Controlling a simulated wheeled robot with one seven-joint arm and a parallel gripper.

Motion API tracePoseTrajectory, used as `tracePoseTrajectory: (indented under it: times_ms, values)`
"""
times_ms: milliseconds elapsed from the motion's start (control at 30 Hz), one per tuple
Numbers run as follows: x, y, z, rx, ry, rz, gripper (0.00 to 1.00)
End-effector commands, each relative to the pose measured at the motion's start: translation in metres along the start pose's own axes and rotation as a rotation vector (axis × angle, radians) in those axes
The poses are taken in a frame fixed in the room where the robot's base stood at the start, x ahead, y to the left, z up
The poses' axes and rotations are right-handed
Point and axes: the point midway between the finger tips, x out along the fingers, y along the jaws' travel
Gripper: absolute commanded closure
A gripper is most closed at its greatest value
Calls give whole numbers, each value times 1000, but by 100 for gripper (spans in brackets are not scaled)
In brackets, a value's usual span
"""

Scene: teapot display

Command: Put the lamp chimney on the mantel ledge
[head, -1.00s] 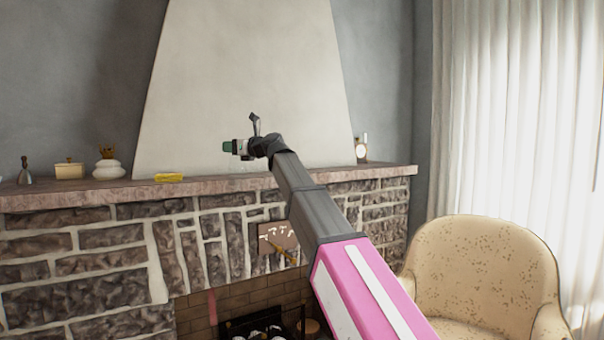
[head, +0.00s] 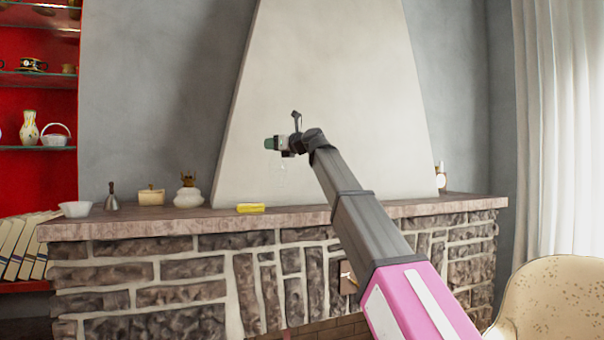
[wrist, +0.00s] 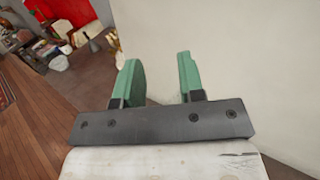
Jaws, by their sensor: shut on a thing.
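The mantel ledge (head: 345,212) is a long stone-coloured shelf above the rough stone fireplace. My gripper (head: 271,143) is above the ledge, in front of the pale chimney breast. Its green fingers (wrist: 158,75) stand apart in the wrist view, with a faint clear thing between them. In the head view a faint, see-through shape, the lamp chimney (head: 283,166), hangs just under the fingers, clear of the ledge. Its outline is hard to make out against the pale wall.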

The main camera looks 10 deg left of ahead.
Motion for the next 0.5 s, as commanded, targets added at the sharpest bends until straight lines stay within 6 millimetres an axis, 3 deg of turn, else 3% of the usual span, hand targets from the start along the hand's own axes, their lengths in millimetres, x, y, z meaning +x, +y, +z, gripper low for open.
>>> tracePoseTrajectory:
  times_ms: [100,300,500]
  values:
    - [-10,-23,-16,2,2,-1,100]
    - [-22,-49,-33,0,1,-1,100]
    - [-25,-55,-40,1,0,1,100]
